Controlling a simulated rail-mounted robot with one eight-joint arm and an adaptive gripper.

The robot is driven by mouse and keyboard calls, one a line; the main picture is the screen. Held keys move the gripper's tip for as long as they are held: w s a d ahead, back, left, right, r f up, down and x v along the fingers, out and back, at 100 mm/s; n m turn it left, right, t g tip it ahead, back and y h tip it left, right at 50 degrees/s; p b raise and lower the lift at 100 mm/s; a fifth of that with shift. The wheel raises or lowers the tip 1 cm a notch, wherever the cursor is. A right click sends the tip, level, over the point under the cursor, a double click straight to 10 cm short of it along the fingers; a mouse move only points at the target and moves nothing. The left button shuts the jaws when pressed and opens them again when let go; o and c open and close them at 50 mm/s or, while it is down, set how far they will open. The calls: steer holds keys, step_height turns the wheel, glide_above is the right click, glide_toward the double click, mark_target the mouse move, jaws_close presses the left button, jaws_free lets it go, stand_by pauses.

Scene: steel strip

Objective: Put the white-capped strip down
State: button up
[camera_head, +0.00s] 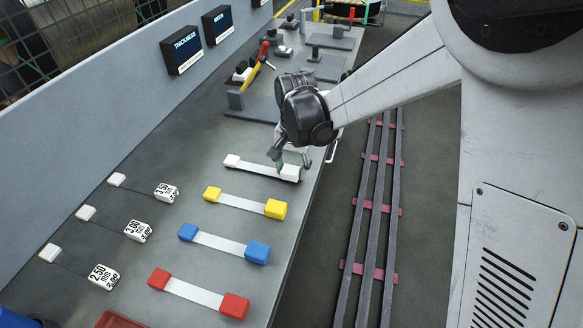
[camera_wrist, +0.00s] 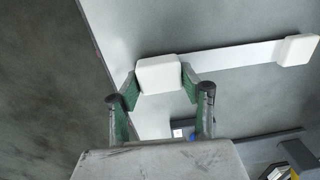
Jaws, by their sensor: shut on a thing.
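The white-capped strip (camera_head: 258,168) is a pale flat bar with a white block at each end. It lies across the grey bench top, or just above it; I cannot tell if it touches. My gripper (camera_head: 290,163) is at its right-hand end, near the bench's front edge. In the wrist view my gripper (camera_wrist: 159,80) has its green-padded fingers on either side of one white cap (camera_wrist: 158,74), shut on it. The strip (camera_wrist: 235,56) runs from there to the other white cap (camera_wrist: 296,49), which is free.
Yellow-capped (camera_head: 243,203), blue-capped (camera_head: 222,243) and red-capped (camera_head: 195,293) strips lie in a row nearer the camera. Labelled white gauge blocks (camera_head: 138,231) lie to their left. A device with a yellow-and-red lever (camera_head: 255,75) stands behind. Floor rails (camera_head: 375,210) run beside the bench.

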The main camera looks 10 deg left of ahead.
steer(key=shift+f+b, duration=0.35)
steer(key=o, duration=1.5)
steer(key=shift+c, duration=0.2)
step_height(320, 180, up, 12)
steer(key=shift+d, duration=0.2)
steer(key=s+d+r+t, duration=0.2)
steer(key=s+d+r, duration=0.15)
steer(key=d, duration=0.45)
steer(key=s+d+r+t, duration=0.1)
steer(key=s+d+r, duration=0.25)
steer(key=d, duration=0.35)
steer(key=s+d+f+n+t, duration=0.1)
steer(key=s+d+t, duration=0.3)
steer(key=s+d, duration=0.8)
steer(key=shift+s+d+f+n, duration=0.3)
steer(key=shift+s+f+n, duration=0.05)
steer(key=shift+f+n, duration=0.1)
